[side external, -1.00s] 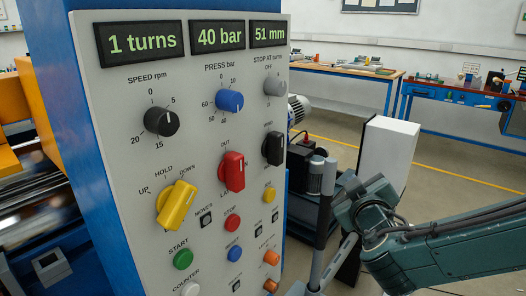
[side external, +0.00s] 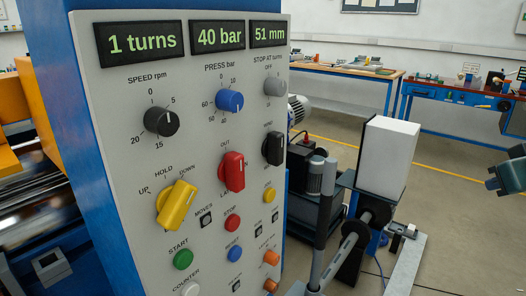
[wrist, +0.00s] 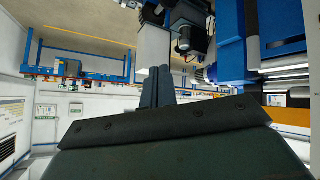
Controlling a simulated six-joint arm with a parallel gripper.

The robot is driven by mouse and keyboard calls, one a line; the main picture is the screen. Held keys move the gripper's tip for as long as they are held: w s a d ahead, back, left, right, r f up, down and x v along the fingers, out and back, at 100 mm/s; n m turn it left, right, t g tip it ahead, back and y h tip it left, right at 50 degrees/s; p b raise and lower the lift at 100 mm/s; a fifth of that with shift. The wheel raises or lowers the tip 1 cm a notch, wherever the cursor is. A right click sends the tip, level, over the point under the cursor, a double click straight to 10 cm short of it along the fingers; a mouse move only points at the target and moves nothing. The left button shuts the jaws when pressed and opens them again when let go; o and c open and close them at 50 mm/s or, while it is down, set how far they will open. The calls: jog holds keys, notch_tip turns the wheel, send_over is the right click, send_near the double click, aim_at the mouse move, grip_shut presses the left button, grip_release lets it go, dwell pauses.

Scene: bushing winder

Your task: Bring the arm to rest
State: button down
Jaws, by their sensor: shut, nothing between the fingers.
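My gripper (wrist: 161,76) shows in the wrist view as two dark fingers, side by side and shut, with nothing between them. They point away from the camera, above a wide dark plate with bolts. In the side view only a teal-grey piece of my arm is at the right edge, and my fingertips cannot be made out there. My arm is well to the right of the grey control panel (side external: 110,250) and touches nothing visible.
The panel displays (side external: 140,41) read 1 turns, 40 bar and 51 mm. It carries a yellow knob (side external: 177,205), a red knob (side external: 232,172) and several buttons. A white box (side external: 388,158) and a dark roller stand (side external: 357,240) are right of it. The floor further right is clear.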

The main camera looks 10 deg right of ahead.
jog(key=s+d+f+g+y, duration=0.1)
jog(key=s, duration=1.1)
jog(key=s+d+f+g+y, duration=0.1)
jog(key=s+d+g+y, duration=0.1)
jog(key=s, duration=1)
jog(key=shift+d+f, duration=0.1)
